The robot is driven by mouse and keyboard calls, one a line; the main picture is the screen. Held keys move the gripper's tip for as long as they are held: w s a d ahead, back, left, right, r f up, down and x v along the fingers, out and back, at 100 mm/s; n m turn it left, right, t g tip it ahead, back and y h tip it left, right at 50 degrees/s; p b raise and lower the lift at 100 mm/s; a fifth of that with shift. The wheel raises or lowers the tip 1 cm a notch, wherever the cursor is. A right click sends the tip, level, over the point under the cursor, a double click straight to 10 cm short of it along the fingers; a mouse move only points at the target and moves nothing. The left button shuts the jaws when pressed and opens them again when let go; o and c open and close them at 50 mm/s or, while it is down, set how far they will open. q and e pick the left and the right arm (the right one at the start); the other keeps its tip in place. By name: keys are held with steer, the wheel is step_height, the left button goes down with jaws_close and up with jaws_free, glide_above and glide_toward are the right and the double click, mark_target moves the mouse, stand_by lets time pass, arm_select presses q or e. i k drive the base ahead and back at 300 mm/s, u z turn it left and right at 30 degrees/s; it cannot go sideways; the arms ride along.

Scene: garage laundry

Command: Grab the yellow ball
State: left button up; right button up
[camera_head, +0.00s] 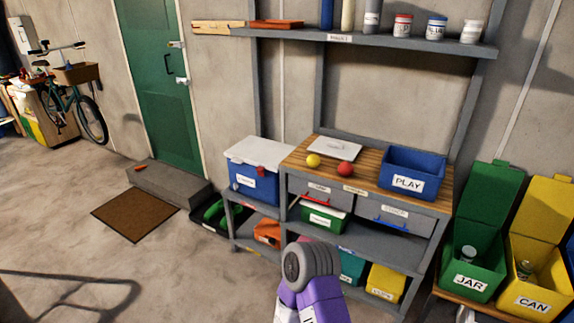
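The yellow ball (313,160) rests on the wooden top of the workbench (372,182), near its left side. A red ball (345,169) lies close to its right, a little apart from it. A purple and grey part of my own arm (312,285) rises from the bottom middle, in front of the bench's lower shelves. Neither gripper's fingers show in the head view.
A blue box labelled PLAY (409,175) stands on the bench to the right of the balls. A pale flat panel (334,150) lies behind them. A white-lidded blue cooler (256,170) stands left. Green (474,265) and yellow (541,285) bins stand right. Floor at left is mostly clear.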

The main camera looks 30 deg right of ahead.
mark_target(313, 160)
steer(key=u, duration=0.05)
steer(key=i, duration=1.7)
steer(key=z, duration=0.75)
steer(key=i, duration=1.45)
steer(key=z, duration=1.2)
